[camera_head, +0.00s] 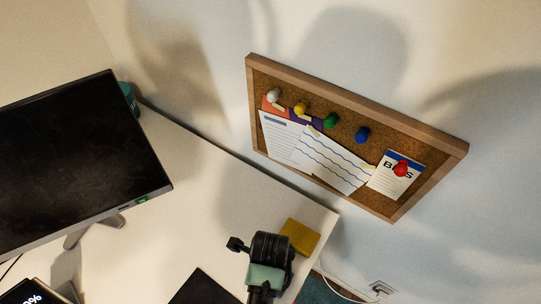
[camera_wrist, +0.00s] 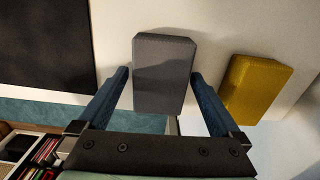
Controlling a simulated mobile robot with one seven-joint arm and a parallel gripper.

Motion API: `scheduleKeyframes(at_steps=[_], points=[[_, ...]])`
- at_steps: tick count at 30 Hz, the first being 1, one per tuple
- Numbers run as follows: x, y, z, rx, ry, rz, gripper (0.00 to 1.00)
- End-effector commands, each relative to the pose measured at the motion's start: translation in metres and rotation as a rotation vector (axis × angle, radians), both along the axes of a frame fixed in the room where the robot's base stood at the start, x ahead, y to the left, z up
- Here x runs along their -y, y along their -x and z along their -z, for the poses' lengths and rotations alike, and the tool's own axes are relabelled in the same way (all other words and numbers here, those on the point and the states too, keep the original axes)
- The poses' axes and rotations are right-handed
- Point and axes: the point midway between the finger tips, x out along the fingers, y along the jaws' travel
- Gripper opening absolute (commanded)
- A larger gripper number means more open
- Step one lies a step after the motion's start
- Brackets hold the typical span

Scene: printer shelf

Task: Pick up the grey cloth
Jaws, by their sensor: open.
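The grey cloth (camera_wrist: 165,72) is a dark grey, thick rectangular pad lying on the white desk, near the desk's edge in the wrist view. My gripper (camera_wrist: 160,77) is open, with one blue finger on each side of the cloth in that picture. I cannot tell whether the fingers are level with the cloth or still above it. The near end of the cloth reaches towards the dark gripper body. In the head view my arm's end covers the place to the left of the yellow pad, and the grey cloth is not visible there.
A yellow pad (camera_wrist: 256,88) lies right of the grey cloth, and also shows in the head view (camera_head: 300,238). A black flat item (camera_wrist: 45,45) lies left. A monitor (camera_head: 75,165) stands on the desk (camera_head: 225,195). A corkboard (camera_head: 350,135) is on the wall. A shelf holds books (camera_wrist: 45,150).

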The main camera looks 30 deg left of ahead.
Motion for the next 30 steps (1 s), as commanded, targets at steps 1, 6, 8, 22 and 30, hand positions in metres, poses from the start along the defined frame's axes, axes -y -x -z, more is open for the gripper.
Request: scheduleKeyframes(at_steps=[1, 6, 8, 22, 30], points=[[0.0000, 0.0002, 0.0027, -0.001, 0.000, 0.000, 1.00], [-0.0001, -0.0002, 0.0032, 0.001, -0.001, 0.000, 1.00], [0.0000, -0.0002, 0.0031, 0.001, -0.001, 0.000, 1.00], [-0.0001, -0.0003, 0.0027, 0.001, -0.001, 0.000, 0.24], [-0.0003, -0.0010, -0.0061, 0.003, -0.002, 0.000, 0.24]])
